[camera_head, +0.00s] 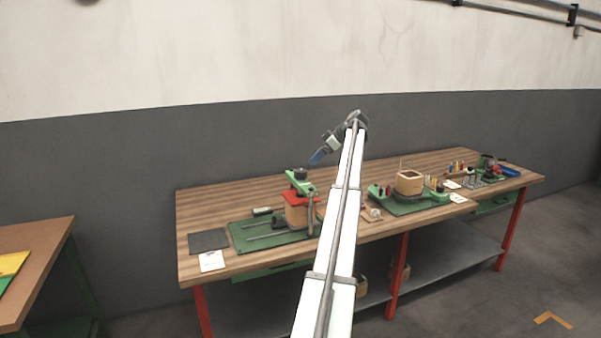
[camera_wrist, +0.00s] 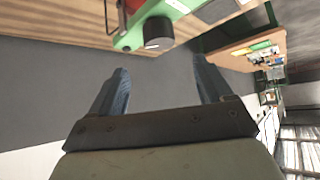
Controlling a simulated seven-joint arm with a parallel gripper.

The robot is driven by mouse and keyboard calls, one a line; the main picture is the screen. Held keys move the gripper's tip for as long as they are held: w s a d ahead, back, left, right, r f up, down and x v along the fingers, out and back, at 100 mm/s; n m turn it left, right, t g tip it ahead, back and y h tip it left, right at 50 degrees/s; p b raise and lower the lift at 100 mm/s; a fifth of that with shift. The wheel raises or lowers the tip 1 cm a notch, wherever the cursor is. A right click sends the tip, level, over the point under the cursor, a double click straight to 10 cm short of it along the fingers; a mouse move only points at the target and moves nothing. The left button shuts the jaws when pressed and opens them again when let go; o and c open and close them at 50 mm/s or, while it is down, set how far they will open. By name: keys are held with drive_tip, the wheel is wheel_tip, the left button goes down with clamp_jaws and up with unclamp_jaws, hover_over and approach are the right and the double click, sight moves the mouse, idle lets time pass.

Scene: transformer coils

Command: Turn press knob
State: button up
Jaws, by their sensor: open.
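The press knob (camera_head: 300,174) is a dark round knob on top of the green press frame (camera_head: 299,185), which stands on the left part of the workbench. In the wrist view the knob (camera_wrist: 158,33) is a black cylinder on the green press arm (camera_wrist: 150,12), just beyond the fingertips and roughly midway between them. My gripper (camera_head: 316,158) is above and to the right of the knob in the head view, tilted down toward it. Its two blue fingers (camera_wrist: 162,75) are apart with nothing between them. The gripper does not appear to touch the knob.
A red plate and wooden block (camera_head: 296,213) sit in the press on a green base (camera_head: 246,240). A second green fixture with a wooden coil form (camera_head: 409,183) stands right. Small tools (camera_head: 497,170) lie at the far right end. Space above the bench is clear.

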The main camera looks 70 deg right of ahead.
sight(301, 171)
drive_tip(key=x, duration=1)
drive_tip(key=shift+w+f, duration=0.2)
drive_tip(key=shift+f, duration=0.05)
drive_tip(key=c, duration=1)
drive_tip(key=shift+o, duration=0.2)
drive_tip(key=shift+a, duration=0.1)
